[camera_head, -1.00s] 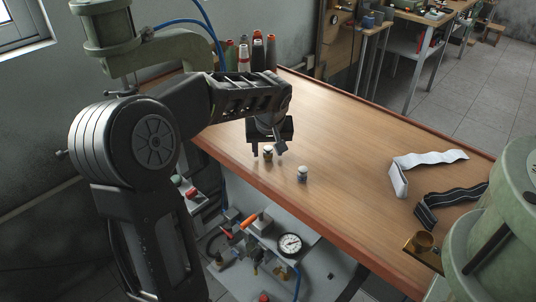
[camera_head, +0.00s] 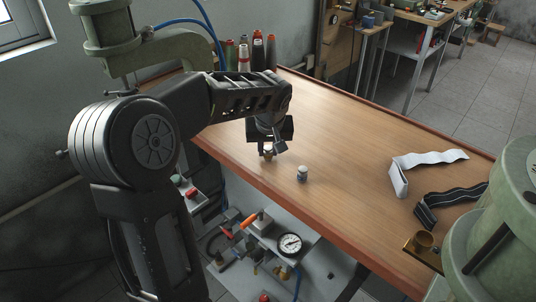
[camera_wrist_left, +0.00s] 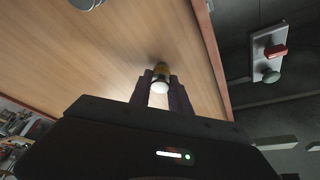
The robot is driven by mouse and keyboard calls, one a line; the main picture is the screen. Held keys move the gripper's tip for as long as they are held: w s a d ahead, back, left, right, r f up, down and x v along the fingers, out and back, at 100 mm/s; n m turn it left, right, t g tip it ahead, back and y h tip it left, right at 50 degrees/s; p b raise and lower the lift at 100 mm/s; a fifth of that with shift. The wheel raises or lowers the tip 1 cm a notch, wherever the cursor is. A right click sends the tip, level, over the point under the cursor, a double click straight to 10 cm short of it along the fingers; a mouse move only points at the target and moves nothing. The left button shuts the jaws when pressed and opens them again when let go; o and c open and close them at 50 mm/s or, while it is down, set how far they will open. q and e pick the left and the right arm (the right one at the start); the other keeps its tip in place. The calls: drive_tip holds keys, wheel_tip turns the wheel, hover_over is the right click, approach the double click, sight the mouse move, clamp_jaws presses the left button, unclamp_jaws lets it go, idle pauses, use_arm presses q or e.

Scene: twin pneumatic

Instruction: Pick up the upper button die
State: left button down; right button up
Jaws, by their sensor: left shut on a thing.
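My left gripper (camera_head: 268,153) reaches down over the table near its front left edge. Its jaws are shut on a small button die (camera_head: 268,157) with a brass-coloured body and a pale end. The die shows between the two fingers in the left wrist view (camera_wrist_left: 160,72); I cannot tell whether it touches the table. A second small grey die (camera_head: 302,174) stands on the table to the right, apart from the gripper; part of it shows at the top of the wrist view (camera_wrist_left: 87,3). My right gripper is not in view.
The wooden table (camera_head: 350,140) is clear around the dies. A white strap (camera_head: 425,160) and a black strap (camera_head: 450,205) lie at right. Green presses stand at left (camera_head: 170,50) and right (camera_head: 495,225). Thread spools (camera_head: 257,52) stand behind. A gauge (camera_head: 290,243) sits below.

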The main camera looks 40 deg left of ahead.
sight(268, 147)
use_arm(q)
drive_tip(key=shift+r, duration=0.1)
idle(0.3)
wheel_tip(268, 147, up, 10)
drive_tip(key=shift+f, duration=0.1)
idle(0.4)
idle(0.5)
